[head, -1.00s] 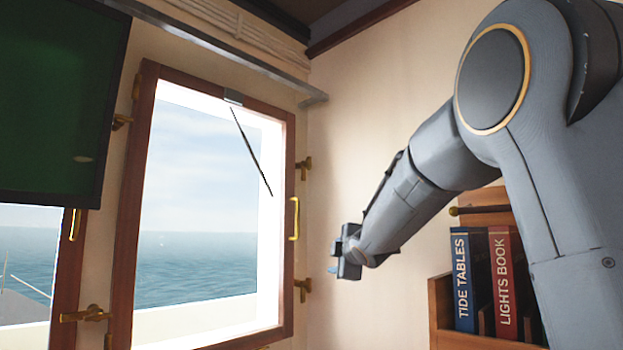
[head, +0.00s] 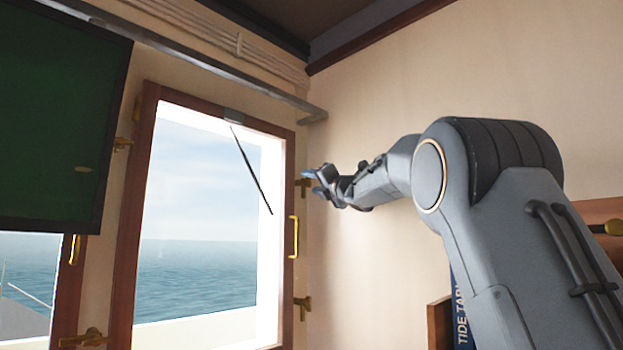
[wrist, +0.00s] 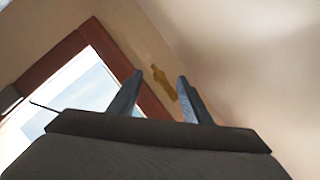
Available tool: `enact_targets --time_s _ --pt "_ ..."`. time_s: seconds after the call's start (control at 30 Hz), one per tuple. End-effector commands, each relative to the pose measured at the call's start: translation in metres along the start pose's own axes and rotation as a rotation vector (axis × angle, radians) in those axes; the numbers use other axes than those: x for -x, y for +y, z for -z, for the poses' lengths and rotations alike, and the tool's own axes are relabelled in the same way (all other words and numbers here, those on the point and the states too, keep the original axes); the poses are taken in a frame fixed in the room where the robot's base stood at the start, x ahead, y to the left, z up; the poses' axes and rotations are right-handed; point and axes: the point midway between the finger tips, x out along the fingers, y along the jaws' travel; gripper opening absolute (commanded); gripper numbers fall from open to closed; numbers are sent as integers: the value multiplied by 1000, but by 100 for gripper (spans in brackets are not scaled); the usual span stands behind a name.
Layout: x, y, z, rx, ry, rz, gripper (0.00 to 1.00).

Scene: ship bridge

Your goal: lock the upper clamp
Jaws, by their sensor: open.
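The upper clamp (head: 301,183) is a small brass fitting at the right edge of the wooden window frame, on the cream wall. My gripper (head: 311,181) is open and empty, and in the head view its fingers overlap the clamp and partly hide it. In the wrist view the brass clamp (wrist: 163,83) appears between and beyond the two spread fingers of the gripper (wrist: 160,76), tilted in the picture. I see no contact with it.
A lower brass clamp (head: 302,306) and a yellow handle (head: 293,237) are on the same side of the window frame (head: 284,255). A dark green screen (head: 60,125) hangs at left. A metal rail (head: 225,80) runs above. Books (head: 461,318) stand low at right.

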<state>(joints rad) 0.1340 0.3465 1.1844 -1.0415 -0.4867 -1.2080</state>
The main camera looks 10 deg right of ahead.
Motion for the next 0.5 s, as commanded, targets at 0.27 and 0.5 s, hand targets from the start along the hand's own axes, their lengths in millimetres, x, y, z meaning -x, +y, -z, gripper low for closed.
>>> enact_targets --time_s 0.27,0.5 --pt "-15 0 0 -1 0 0 44" --pt "-16 0 1 -2 0 0 44"
